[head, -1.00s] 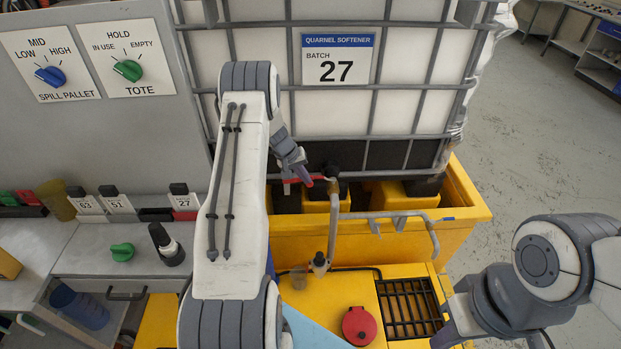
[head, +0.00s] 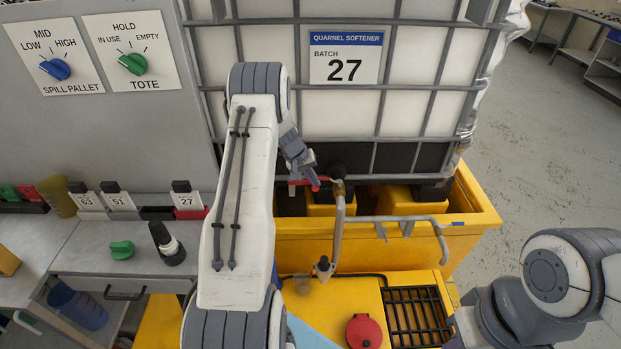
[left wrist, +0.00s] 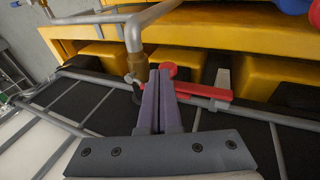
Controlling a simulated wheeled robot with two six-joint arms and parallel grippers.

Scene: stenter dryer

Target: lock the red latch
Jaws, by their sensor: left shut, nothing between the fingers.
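The red latch (head: 297,183) is a short red bar at the tote's outlet, left of the brass pipe fitting (head: 339,187). In the left wrist view the red latch (left wrist: 205,91) lies roughly level, with a rounded red end close to the fitting. My left gripper (head: 314,184) is shut and empty at the latch. In the left wrist view its fingertips (left wrist: 160,74) overlap the latch beside the rounded end; I cannot tell whether they touch. The fingers hide part of the bar. My right arm is at the lower right; its jaws are not clearly shown.
A grey bent pipe (head: 405,218) runs along the front of the outlet. A red cap (head: 364,332) and a black grate (head: 418,315) lie nearer. Free floor is at right.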

